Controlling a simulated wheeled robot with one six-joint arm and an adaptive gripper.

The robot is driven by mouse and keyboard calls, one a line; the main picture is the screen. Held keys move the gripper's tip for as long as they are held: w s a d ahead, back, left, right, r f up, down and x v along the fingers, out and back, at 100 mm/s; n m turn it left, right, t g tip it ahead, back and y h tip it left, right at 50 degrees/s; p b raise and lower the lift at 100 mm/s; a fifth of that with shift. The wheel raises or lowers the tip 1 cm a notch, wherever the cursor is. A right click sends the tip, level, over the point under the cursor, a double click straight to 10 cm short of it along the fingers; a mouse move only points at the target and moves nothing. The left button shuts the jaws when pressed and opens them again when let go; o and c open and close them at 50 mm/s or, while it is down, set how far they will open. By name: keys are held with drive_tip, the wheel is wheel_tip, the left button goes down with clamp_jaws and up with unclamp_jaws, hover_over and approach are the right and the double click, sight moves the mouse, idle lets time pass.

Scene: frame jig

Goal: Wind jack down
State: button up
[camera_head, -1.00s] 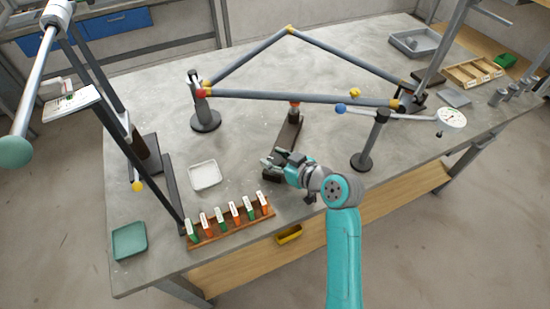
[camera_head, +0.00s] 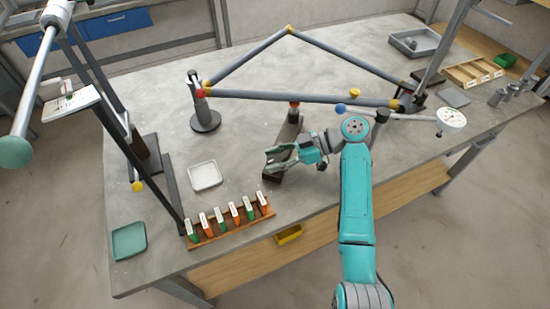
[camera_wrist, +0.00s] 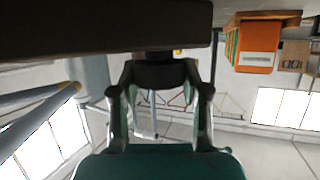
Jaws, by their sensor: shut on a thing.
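The jack is a long dark base (camera_head: 290,132) on the bench, with a short post and an orange-red top (camera_head: 294,104) at its far end. The top sits just under the frame's front tube (camera_head: 320,98); whether they touch is too small to tell. My gripper (camera_head: 271,160) is at the near end of the base, reaching in from the right. In the wrist view, its fingers are shut on a dark knob (camera_wrist: 160,72) beside a dark slab (camera_wrist: 100,28), which appears to be the jack's base. The fingers hide part of the near end in the head view.
A dial gauge (camera_head: 452,117) and its stand are right of my arm. A rack of orange and green cards (camera_head: 232,224) lies at the front left; a white tray (camera_head: 205,176) is behind it. A green tray (camera_head: 129,241) sits at the left corner.

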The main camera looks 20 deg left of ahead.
drive_tip(key=shift+n+g+h, duration=0.5)
drive_tip(key=shift+n+g, duration=0.2)
drive_tip(key=shift+f, duration=0.1)
drive_tip(key=o, duration=1.2)
drive_tip(key=shift+c, duration=0.2)
